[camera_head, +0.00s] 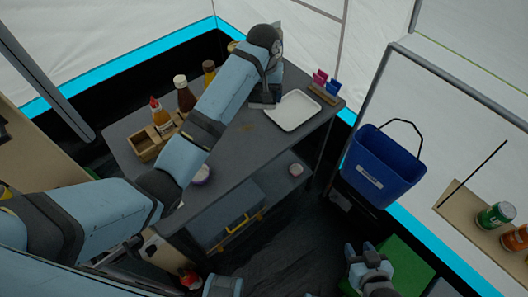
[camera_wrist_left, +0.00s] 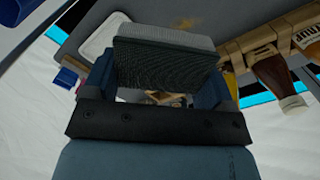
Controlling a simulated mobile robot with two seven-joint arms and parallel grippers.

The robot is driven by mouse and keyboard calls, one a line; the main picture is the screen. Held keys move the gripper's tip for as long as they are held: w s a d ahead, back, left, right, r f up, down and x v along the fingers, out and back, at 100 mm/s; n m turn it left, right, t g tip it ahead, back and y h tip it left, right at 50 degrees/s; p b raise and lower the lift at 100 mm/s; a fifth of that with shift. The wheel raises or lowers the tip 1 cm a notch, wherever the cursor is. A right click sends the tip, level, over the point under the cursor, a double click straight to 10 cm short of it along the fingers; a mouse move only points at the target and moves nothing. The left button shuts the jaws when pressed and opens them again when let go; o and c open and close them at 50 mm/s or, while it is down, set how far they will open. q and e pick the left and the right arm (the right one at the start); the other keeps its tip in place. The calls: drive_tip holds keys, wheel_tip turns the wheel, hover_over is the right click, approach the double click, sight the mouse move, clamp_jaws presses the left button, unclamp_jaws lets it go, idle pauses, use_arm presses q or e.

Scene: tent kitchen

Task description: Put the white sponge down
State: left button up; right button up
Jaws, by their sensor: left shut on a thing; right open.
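My left arm reaches across the dark counter (camera_head: 240,150) in the head view. My left gripper (camera_head: 264,98) points down over the counter, just left of the white tray (camera_head: 294,111). In the left wrist view it is shut on the white sponge (camera_wrist_left: 165,62), a block that looks grey in shade with a paler top edge. The sponge is hard to make out in the head view, and I cannot tell whether it touches the counter. The tray also shows in the wrist view (camera_wrist_left: 101,38). My right gripper (camera_head: 360,249) is open and empty, low at the right.
Bottles, including a dark one (camera_head: 184,94), stand by a wooden caddy (camera_head: 145,146) left of my arm. A wooden holder with pink and blue items (camera_head: 323,93) is right of the tray. A blue bucket (camera_head: 380,165) hangs right of the counter. A green box (camera_head: 402,270) is below.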

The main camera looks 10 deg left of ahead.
use_arm(q)
drive_tip(key=shift+s+d, duration=0.2)
drive_tip(key=shift+s, duration=0.1)
hover_over(264, 142)
wheel_tip(264, 142, down, 16)
drive_tip(key=shift+d+r, duration=0.1)
drive_tip(key=shift+r, duration=0.15)
wheel_tip(264, 142, down, 4)
drive_tip(key=shift+s+r+b, duration=0.1)
drive_tip(key=shift+r+b, duration=0.15)
drive_tip(key=shift+b, duration=0.1)
drive_tip(key=shift+f, duration=0.2)
drive_tip(key=shift+f, duration=0.15)
drive_tip(key=o, duration=0.8)
drive_tip(key=shift+r, duration=0.2)
wheel_tip(264, 142, up, 12)
drive_tip(key=shift+p, duration=0.35)
